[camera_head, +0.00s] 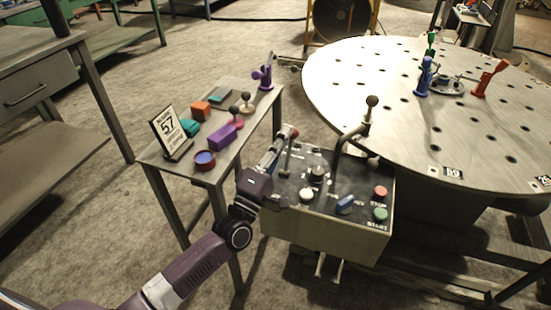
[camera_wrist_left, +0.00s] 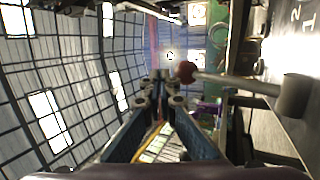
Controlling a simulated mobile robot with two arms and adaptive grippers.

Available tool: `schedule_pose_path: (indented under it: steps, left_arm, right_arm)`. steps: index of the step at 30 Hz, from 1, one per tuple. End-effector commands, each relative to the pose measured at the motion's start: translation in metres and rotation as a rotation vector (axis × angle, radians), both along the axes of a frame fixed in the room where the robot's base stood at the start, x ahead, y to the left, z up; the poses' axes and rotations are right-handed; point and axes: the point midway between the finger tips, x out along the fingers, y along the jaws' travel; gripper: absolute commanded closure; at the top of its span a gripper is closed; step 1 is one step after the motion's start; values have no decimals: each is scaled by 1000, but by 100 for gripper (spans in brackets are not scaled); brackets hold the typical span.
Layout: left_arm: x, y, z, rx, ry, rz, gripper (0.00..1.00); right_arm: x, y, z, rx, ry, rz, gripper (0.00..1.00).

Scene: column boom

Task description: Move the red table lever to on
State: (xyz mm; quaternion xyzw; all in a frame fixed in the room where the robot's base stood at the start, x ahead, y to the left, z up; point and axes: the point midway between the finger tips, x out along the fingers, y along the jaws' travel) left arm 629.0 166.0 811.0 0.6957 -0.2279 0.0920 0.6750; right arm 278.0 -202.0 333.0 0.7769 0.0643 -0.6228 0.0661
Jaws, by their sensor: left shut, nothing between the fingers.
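The red-knobbed lever (camera_head: 287,158) stands at the left rear of the control box. Its grey shaft rises to a red ball knob. In the left wrist view, the red knob (camera_wrist_left: 185,72) sits just right of the fingertips, its rod running right to a grey cylinder. My left gripper (camera_head: 286,136) reaches over the box's left edge, shut and empty, with its fingertips beside the knob. I cannot tell whether they touch it. My left gripper also shows in the wrist view (camera_wrist_left: 161,82). My right gripper is not in view.
A side table (camera_head: 160,157) with several small objects stands left.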

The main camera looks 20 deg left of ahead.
Motion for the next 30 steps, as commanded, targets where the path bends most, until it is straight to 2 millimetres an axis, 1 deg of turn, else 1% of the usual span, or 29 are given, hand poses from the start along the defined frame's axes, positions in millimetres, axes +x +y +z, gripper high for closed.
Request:
schedule_pose_path:
  steps: [9,12,15,18,21,30]
  left_arm:
    - [-58,13,-31,2,6,0,100]
    - [-75,16,-38,2,4,-2,100]
    - [-86,19,-44,1,3,-1,100]
    - [-94,21,-47,2,2,0,100]
    - [-97,21,-49,1,1,-1,100]
    - [-97,21,-49,1,1,-1,100]
  right_arm:
    - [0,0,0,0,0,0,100]
    - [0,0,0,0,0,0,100]
    - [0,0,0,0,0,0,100]
    - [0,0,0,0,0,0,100]
    - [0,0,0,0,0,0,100]
    - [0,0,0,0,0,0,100]
